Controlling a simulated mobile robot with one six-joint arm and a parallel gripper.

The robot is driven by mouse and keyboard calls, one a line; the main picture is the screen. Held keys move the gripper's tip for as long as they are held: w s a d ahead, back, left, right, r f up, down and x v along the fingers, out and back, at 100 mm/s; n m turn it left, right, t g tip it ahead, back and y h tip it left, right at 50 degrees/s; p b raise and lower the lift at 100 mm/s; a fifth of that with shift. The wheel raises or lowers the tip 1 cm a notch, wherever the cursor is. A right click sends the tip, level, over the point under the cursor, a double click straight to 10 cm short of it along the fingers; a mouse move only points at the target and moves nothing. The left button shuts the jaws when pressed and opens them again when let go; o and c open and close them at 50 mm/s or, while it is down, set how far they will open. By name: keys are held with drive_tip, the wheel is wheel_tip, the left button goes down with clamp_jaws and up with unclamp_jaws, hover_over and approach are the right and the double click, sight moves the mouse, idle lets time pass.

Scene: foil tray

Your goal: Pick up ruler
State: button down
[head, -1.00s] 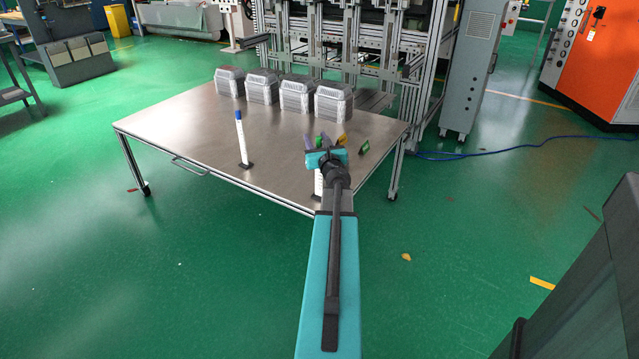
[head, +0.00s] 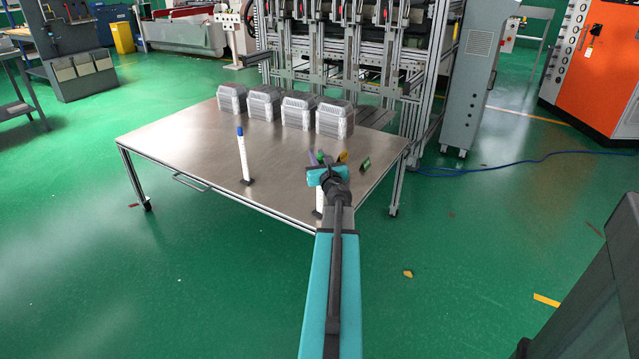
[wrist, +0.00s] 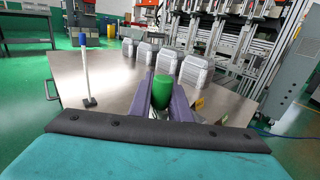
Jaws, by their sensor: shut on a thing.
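My gripper (head: 322,157) is over the near right part of the metal table (head: 200,145). In the wrist view its purple fingers (wrist: 164,97) are shut on a green-topped thing (wrist: 161,92). A white upright shaft (head: 319,198) with a dark foot shows just below my gripper in the head view. It looks like the lower part of the held thing, but my gripper hides the join. I cannot make out ruler markings on it. A similar blue-topped white post (head: 243,158) stands on the table to the left; it also shows in the wrist view (wrist: 84,70).
Several clear-lidded foil trays (head: 299,112) stand in a row at the table's back. A small green card (head: 364,165) and a yellow one (head: 342,156) are right of my gripper. A metal frame machine (head: 345,60) is behind the table. The table's middle is clear.

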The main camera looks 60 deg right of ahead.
drive_tip(key=s+a+r+p, duration=0.2)
drive_tip(key=s+a+p, duration=0.1)
drive_tip(key=s+p, duration=0.4)
drive_tip(key=s+a+r+p, duration=0.3)
drive_tip(key=s+p, duration=0.4)
drive_tip(key=p, duration=0.1)
drive_tip(key=shift+s+a, duration=0.15)
drive_tip(key=shift+a, duration=0.05)
idle(1.0)
drive_tip(key=shift+s, duration=0.15)
drive_tip(key=shift+a, duration=0.1)
idle(0.6)
